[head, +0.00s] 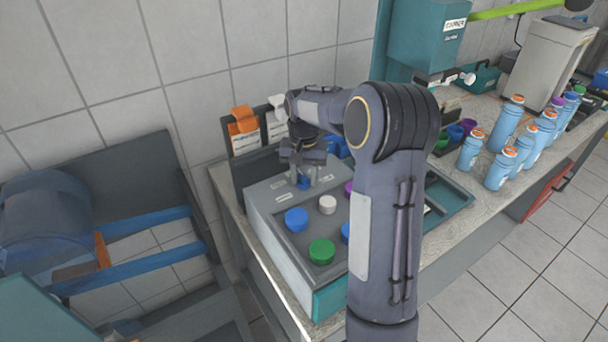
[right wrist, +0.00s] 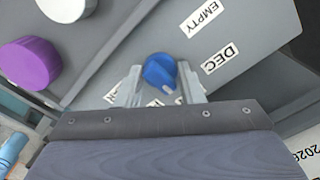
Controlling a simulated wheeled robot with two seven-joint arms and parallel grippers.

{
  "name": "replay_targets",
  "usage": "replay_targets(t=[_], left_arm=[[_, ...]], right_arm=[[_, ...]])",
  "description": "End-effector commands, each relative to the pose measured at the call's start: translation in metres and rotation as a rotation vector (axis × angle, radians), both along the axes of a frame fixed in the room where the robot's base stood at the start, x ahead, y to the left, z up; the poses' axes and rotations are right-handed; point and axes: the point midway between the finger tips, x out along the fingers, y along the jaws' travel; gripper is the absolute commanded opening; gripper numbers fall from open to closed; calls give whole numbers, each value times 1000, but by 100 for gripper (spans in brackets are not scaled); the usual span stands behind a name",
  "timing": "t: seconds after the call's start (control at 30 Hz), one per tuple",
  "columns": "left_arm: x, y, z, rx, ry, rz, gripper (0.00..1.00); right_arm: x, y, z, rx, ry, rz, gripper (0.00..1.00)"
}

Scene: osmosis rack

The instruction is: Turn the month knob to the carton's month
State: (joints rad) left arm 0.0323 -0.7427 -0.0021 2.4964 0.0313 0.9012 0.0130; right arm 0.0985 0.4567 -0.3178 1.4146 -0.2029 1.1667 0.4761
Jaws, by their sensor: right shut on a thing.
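The blue month knob (right wrist: 158,70) stands on a grey panel in the right wrist view; it also shows in the head view (head: 304,183) near the back of the grey station. My right gripper (head: 303,178) reaches down over it, and its two fingers are shut on the knob's sides. A label reading DEC (right wrist: 221,58) lies to the right of the knob, and other labels by the fingers are partly covered. A small white mark shows at the knob's lower right. I cannot identify the carton or read its month. My left gripper is not in view.
Blue (head: 296,219), white (head: 327,204) and green (head: 321,251) caps stand on the station. Several blue bottles (head: 506,124) stand on the counter at right. My right arm hides the station's right part.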

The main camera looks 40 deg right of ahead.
Motion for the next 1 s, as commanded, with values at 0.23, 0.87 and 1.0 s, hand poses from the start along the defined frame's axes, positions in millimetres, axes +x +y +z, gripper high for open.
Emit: replay_targets(t=[0.23, 0.87, 1.0], left_arm=[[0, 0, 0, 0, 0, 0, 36], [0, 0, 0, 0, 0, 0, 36], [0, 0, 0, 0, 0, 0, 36]], right_arm=[[1, 0, 0, -1, -2, -15, 12], [0, 0, 0, 0, -1, -13, 56], [1, 0, 5, -1, -2, -13, 56]])
